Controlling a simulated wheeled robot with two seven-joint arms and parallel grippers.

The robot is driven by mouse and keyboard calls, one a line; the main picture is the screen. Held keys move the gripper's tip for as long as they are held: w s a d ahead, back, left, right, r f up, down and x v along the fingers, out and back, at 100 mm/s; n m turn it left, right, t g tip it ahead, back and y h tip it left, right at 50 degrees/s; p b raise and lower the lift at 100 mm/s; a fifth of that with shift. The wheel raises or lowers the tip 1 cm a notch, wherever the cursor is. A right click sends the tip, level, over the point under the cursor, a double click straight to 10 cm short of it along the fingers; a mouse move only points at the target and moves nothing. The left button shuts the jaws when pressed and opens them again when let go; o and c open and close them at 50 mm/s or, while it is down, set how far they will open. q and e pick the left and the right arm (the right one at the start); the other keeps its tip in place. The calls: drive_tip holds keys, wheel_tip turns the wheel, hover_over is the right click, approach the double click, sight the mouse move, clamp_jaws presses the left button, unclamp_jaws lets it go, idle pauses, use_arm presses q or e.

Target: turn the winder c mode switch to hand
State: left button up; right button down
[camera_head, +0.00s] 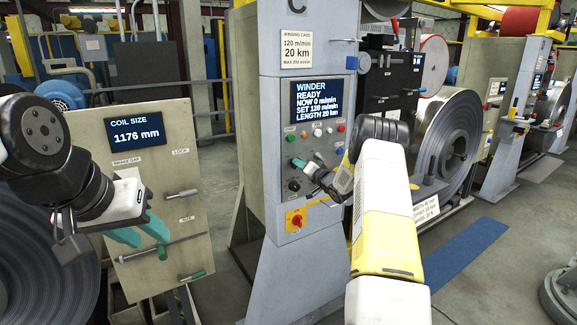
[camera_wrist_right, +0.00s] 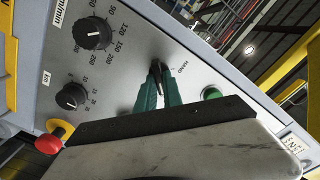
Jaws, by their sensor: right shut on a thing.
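The winder's control panel (camera_head: 300,140) stands upright on a grey column, its screen reading WINDER READY. My right gripper (camera_wrist_right: 154,90) reaches it from the right. Its green fingers are shut on a small black mode switch (camera_wrist_right: 157,69), seen in the right wrist view. The word HAND is printed just right of the switch. The fingers hide most of the switch, so its exact setting is hard to read. In the head view the green tips (camera_head: 298,162) show at the panel, and the switch cannot be made out. My left gripper (camera_head: 140,233) is open and empty before the coil size panel.
Two black dials (camera_wrist_right: 92,33) and a red knob on yellow (camera_wrist_right: 49,141) sit left of the switch; a green button (camera_wrist_right: 211,93) is right. The coil size panel (camera_head: 150,200) has handles sticking out. A steel coil (camera_head: 449,135) stands behind my right arm.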

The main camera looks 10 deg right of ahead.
drive_tip(key=shift+s+a+n, duration=0.1)
drive_tip(key=shift+a+n, duration=0.1)
drive_tip(key=shift+n, duration=4.2)
drive_tip(key=shift+s+a+n, duration=0.1)
drive_tip(key=shift+a+n, duration=0.05)
drive_tip(key=shift+n, duration=4.25)
drive_tip(key=shift+f, duration=0.1)
drive_tip(key=c, duration=1.5)
unclamp_jaws()
